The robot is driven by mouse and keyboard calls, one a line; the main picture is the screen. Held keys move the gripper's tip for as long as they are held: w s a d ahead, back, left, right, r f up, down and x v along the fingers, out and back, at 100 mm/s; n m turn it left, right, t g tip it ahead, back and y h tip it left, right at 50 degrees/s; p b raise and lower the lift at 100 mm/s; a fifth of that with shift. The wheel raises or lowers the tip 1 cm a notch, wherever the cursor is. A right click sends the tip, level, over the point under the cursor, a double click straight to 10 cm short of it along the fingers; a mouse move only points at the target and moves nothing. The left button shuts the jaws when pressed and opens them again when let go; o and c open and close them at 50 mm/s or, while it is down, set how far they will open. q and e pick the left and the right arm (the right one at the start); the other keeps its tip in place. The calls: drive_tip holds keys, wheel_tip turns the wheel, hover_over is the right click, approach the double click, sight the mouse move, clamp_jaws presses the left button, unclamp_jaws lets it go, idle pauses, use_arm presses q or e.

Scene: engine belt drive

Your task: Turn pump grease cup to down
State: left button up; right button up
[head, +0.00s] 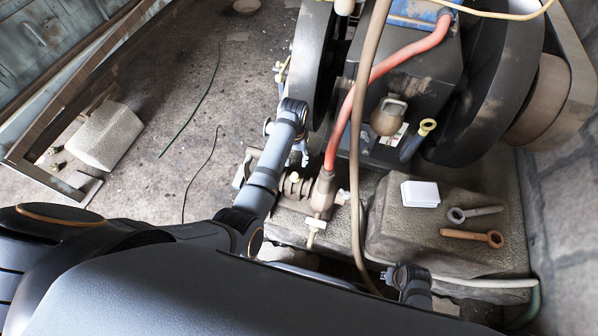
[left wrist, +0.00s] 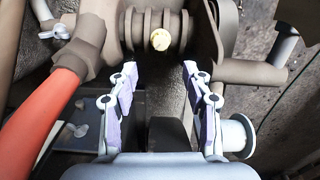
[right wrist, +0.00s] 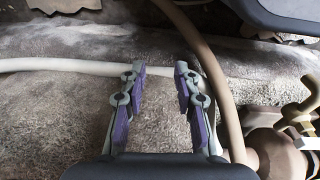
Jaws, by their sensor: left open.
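The pump (head: 295,186) is a brown ribbed body low beside the engine, with a red hose (head: 331,150) joined to it. In the left wrist view the ribbed pump body (left wrist: 140,30) carries a small round cream cap (left wrist: 160,39), which looks like the grease cup; I cannot tell its turn position. My left gripper (left wrist: 158,70) is open and empty, its fingertips short of the cap and on either side of it. In the head view my left gripper (head: 300,157) hangs over the pump. My right gripper (right wrist: 158,68) is open and empty above a pale hose (right wrist: 60,65).
A brown hose (head: 357,140) hangs down right of the pump. A white wing nut (left wrist: 62,32) sits left of the cap.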

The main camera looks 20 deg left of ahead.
use_arm(q)
drive_tip(key=b, duration=0.2)
hover_over(295, 175)
wheel_tip(295, 175, down, 5)
wheel_tip(295, 175, down, 5)
drive_tip(key=shift+b, duration=1)
drive_tip(key=shift+f, duration=0.1)
clamp_jaws()
use_arm(e)
drive_tip(key=w+a+r, duration=0.1)
drive_tip(key=a+r, duration=0.2)
drive_tip(key=r, duration=0.9)
drive_tip(key=shift+w+r+y, duration=0.2)
drive_tip(key=shift+r+y, duration=0.2)
